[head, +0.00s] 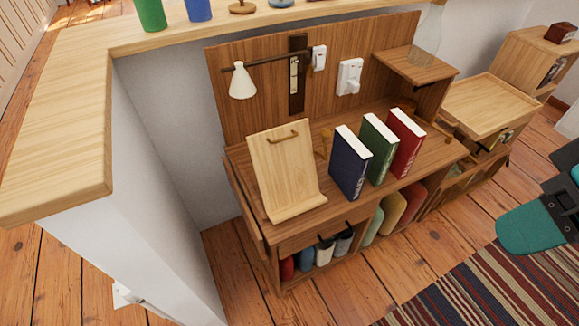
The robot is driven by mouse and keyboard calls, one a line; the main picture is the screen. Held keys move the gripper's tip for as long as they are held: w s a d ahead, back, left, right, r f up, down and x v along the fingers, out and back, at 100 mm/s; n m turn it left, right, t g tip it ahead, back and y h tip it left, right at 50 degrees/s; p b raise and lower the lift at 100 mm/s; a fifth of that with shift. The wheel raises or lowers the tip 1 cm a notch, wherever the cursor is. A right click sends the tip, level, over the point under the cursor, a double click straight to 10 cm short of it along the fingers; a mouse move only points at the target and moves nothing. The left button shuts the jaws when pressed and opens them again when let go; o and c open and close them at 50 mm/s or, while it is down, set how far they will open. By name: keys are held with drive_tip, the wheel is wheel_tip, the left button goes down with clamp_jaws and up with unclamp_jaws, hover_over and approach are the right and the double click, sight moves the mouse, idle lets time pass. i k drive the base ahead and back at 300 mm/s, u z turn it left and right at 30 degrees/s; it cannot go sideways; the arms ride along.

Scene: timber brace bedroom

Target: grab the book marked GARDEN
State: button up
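Three hardback books stand upright, apart from each other, on the wooden desk (233,154): a dark blue book (346,165), a green book (377,150) and a red book (405,145). Their white page edges face up. I cannot read any title on them, so I cannot tell which one is marked GARDEN. Part of my arm, dark and teal, shows at the right edge, well apart from the books.
A wooden stand (287,170) leans just left of the books. A white lamp (242,82) hangs above the desk from the back panel. A raised shelf (416,64) with a glass vase stands behind right. A striped rug (480,287) lies in front.

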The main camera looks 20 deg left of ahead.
sight(375, 136)
drive_tip(key=k, duration=0.6)
drive_tip(key=u, duration=0.65)
drive_tip(key=i, duration=0.9)
drive_tip(key=u, duration=0.6)
drive_tip(key=i, duration=0.4)
drive_tip(key=u, duration=0.1)
